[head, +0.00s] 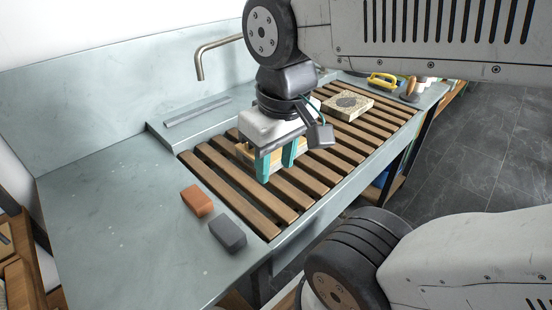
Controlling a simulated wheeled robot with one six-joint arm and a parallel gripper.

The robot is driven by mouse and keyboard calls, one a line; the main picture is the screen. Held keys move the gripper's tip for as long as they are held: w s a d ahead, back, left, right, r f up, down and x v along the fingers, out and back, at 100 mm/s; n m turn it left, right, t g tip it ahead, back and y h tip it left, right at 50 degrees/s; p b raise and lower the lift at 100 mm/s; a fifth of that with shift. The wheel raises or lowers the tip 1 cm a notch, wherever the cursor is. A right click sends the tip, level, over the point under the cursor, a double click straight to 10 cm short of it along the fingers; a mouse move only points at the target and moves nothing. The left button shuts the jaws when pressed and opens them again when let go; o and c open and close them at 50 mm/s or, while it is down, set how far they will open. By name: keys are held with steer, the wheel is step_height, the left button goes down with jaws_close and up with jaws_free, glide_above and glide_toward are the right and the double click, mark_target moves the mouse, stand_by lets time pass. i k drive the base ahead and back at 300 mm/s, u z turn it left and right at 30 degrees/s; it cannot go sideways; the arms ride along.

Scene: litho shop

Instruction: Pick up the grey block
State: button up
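The grey block (228,233) is a small dark rectangular block. It lies on the pale grey-green countertop near the front edge, just left of the wooden slats. My gripper (277,170) hangs above the slatted rack, to the right of and farther back than the block. Its two teal fingers are apart, with a gap between them, and I see nothing held there. A tan object on the slats shows partly behind the fingers.
An orange-brown block (197,200) lies close behind and left of the grey block. A stone slab (348,104) rests farther back on the wooden slats (235,190). A faucet (212,50) and a yellow-handled tool (383,80) are at the back. The left countertop (115,215) is clear.

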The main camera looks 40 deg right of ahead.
mark_target(225, 230)
steer(key=k, duration=0.5)
steer(key=z, duration=2.3)
steer(key=k, duration=0.9)
steer(key=u, duration=1.25)
